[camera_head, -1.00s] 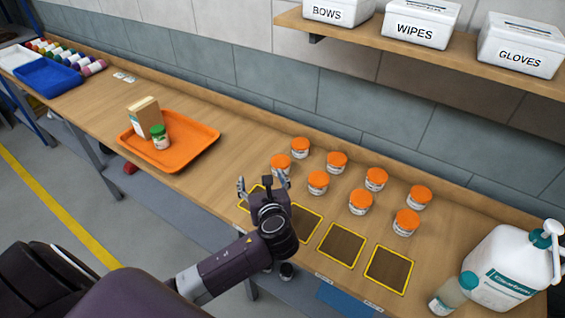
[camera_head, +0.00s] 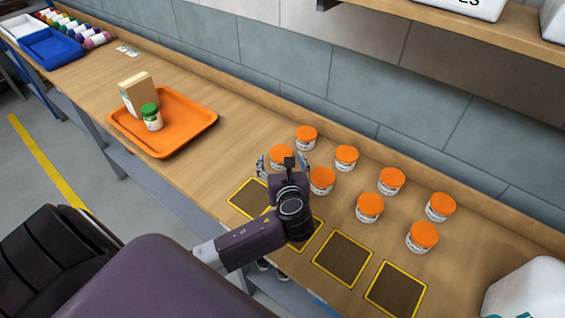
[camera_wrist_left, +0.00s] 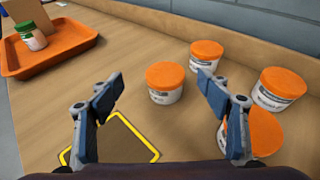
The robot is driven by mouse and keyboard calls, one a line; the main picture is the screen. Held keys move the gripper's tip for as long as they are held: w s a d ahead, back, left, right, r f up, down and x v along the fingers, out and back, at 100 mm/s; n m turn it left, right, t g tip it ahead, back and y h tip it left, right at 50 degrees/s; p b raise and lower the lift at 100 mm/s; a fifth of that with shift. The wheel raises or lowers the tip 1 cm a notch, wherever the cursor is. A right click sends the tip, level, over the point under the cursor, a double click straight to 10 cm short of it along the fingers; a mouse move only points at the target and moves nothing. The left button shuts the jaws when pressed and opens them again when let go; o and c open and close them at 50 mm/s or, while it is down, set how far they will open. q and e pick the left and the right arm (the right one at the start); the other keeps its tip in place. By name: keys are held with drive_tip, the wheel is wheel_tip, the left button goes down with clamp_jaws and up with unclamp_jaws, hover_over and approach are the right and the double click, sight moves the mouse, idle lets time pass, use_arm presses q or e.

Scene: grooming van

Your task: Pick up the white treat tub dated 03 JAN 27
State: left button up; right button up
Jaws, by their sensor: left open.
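Several white tubs with orange lids stand in two rows on the wooden counter; their dates cannot be read. My left gripper (camera_head: 284,165) is open and empty at the left end of the rows. In the head view the left front tub (camera_head: 280,153) shows just beyond and between its fingertips. In the left wrist view this tub (camera_wrist_left: 166,82) stands upright ahead of the open fingers (camera_wrist_left: 160,92), with no clear contact. Another tub (camera_wrist_left: 254,138) is close beside the right finger, partly hidden by it. My right gripper is not in view.
Yellow-edged dark squares (camera_head: 343,257) line the counter's front. An orange tray (camera_head: 190,130) with a box (camera_head: 136,95) and green-lidded jar (camera_head: 152,120) lies to the left. The tiled wall is behind; a white jug (camera_head: 530,290) stands at right.

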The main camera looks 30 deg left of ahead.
sight(281, 154)
use_arm(q)
wheel_tip(281, 154, down, 3)
drive_tip(key=shift+w+r+b, duration=0.1)
drive_tip(key=shift+r+b, duration=0.05)
drive_tip(key=shift+b, duration=0.75)
drive_tip(key=shift+w+f, duration=0.15)
drive_tip(key=shift+f, duration=0.05)
drive_tip(key=shift+x, duration=1.4)
drive_tip(key=x, duration=0.2)
drive_tip(key=p+x, duration=0.1)
drive_tip(key=x, duration=0.1)
drive_tip(key=shift+w+d, duration=0.2)
drive_tip(key=shift+d, duration=0.05)
drive_tip(key=shift+w+a+f, duration=0.2)
drive_tip(key=shift+w+a, duration=0.1)
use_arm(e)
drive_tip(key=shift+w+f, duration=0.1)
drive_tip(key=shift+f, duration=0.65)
use_arm(q)
drive_tip(key=c, duration=1.2)
drive_tip(key=shift+c, duration=0.6)
drive_tip(key=shift+r, duration=0.15)
